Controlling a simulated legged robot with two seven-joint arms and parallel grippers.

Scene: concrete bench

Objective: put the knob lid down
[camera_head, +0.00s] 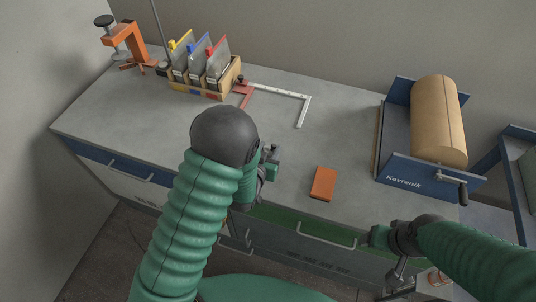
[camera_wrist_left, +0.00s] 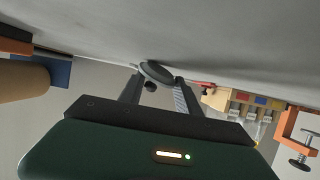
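The knob lid (camera_wrist_left: 158,71) is a dark round disc with a small dark knob, seen in the left wrist view, where the bench shows at the top. Its rim spans the gap between the two fingertips of my left gripper (camera_wrist_left: 158,80), which is shut on it. The lid looks tilted and close to the bench top; I cannot tell whether it touches. In the head view my left gripper (camera_head: 268,168) is over the bench's front part, and my arm hides most of the lid. My right gripper (camera_head: 395,272) is low at the bench's front right; its fingers are unclear.
The bench's middle is clear.

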